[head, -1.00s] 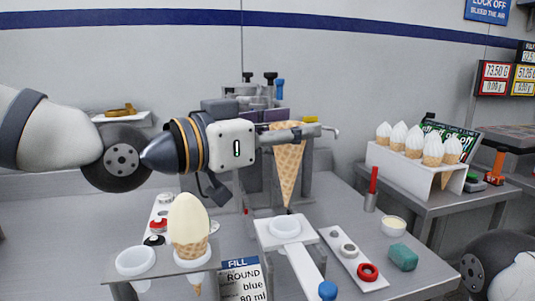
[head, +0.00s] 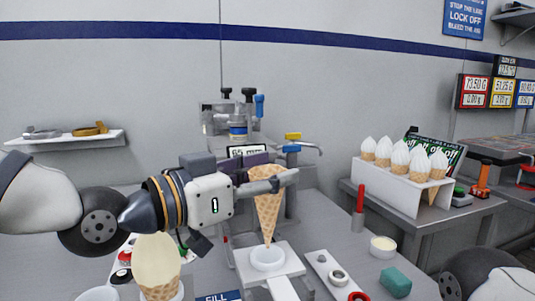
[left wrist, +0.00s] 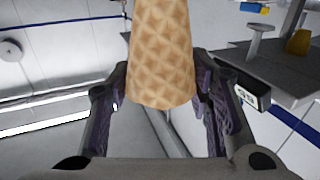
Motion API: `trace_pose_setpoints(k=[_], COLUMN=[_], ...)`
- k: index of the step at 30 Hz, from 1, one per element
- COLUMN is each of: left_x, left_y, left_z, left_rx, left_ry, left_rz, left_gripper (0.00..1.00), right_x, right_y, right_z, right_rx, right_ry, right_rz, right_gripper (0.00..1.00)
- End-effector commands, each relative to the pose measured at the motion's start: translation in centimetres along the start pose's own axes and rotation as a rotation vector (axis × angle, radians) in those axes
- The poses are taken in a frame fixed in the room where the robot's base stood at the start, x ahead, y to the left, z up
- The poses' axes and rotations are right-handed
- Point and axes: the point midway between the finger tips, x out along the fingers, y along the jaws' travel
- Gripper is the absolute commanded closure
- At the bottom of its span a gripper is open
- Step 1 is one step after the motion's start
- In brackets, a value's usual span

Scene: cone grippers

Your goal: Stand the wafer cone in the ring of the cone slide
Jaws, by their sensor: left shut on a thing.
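My left gripper (head: 268,183) is shut on the wafer cone (head: 267,212), gripping it near its wide top. The empty cone hangs upright, point down. In the head view its tip is at or just above the white ring (head: 267,258) of the cone slide (head: 290,285); I cannot tell whether the tip is inside the ring. In the left wrist view the cone (left wrist: 160,60) sits between the two fingers. My right gripper is not in view.
A filled cone (head: 157,262) stands at the front left beside another white ring (head: 98,294). A dispensing machine (head: 232,125) stands behind. A white rack (head: 390,188) of filled cones, a green sponge (head: 396,281) and a white cup (head: 383,247) are on the right.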

Motion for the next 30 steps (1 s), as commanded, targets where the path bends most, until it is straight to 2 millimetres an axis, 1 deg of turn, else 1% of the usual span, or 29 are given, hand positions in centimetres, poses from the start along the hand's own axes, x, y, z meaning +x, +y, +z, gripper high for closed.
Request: trace_pose_setpoints(k=[1,6,21,30], left_x=[0.04,-0.01,-0.04,-0.07], left_y=[-0.02,-0.02,0.01,0.04], left_z=[0.65,1.32,1.31,1.20], left_rx=[-0.003,0.000,0.001,0.002], left_ry=[-0.004,-0.001,0.000,0.002], left_rz=[0.001,0.000,0.000,0.000], left_gripper=[0.65,0.65,0.65,0.65], right_x=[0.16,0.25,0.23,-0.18], right_y=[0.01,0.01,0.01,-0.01], right_z=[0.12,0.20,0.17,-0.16], right_rx=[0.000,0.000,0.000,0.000], right_ry=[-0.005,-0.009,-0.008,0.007], right_rz=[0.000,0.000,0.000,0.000], right_gripper=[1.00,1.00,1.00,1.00])
